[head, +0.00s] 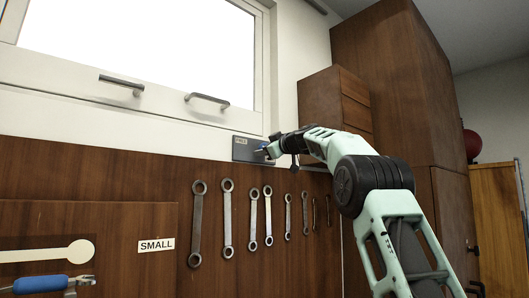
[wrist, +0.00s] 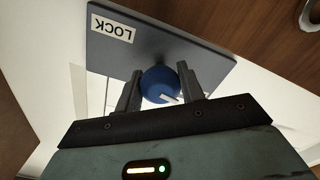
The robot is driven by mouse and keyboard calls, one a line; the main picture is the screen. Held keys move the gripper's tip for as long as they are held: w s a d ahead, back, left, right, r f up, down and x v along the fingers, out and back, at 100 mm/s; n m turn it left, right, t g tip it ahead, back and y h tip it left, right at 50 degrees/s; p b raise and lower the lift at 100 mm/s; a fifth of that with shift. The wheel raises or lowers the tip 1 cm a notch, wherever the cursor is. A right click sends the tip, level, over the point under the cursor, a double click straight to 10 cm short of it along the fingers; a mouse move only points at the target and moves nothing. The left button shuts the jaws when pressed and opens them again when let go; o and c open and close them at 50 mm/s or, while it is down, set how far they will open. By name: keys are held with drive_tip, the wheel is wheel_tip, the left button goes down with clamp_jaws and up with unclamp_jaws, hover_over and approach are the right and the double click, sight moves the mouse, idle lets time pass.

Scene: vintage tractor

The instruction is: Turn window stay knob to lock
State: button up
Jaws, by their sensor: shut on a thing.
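The window stay knob is a round blue knob (wrist: 160,86) with a white pointer mark, on a dark grey plate (wrist: 150,45). A white label reading LOCK (wrist: 111,29) is on the plate; it appears upside down in the wrist view. My gripper (wrist: 158,88) has one finger on each side of the knob and is shut on it. In the head view, my gripper (head: 268,150) reaches the plate (head: 243,149) below the window's right corner. The knob is small there and partly covered by my gripper.
The window (head: 140,45) has two grey handles (head: 207,99) on its lower frame. Several wrenches (head: 227,215) hang on the brown panel below. Brown wooden cabinets (head: 385,90) stand close on the right. A blue-handled tool (head: 40,284) is at the lower left.

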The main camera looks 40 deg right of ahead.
drive_tip(key=m, duration=0.3)
drive_tip(key=shift+m, duration=0.3)
drive_tip(key=m, duration=0.3)
drive_tip(key=shift+m, duration=0.3)
drive_tip(key=m, duration=1)
drive_tip(key=shift+p, duration=0.3)
drive_tip(key=m, duration=0.3)
drive_tip(key=shift+a+m+p, duration=0.1)
drive_tip(key=shift+m+p, duration=0.2)
drive_tip(key=shift+p, duration=0.1)
drive_tip(key=m+p, duration=0.1)
drive_tip(key=m, duration=0.2)
drive_tip(key=shift+m, duration=0.3)
drive_tip(key=shift+m+p, duration=0.4)
drive_tip(key=shift+m, duration=1.1)
drive_tip(key=o, duration=1)
drive_tip(key=shift+c, duration=0.2)
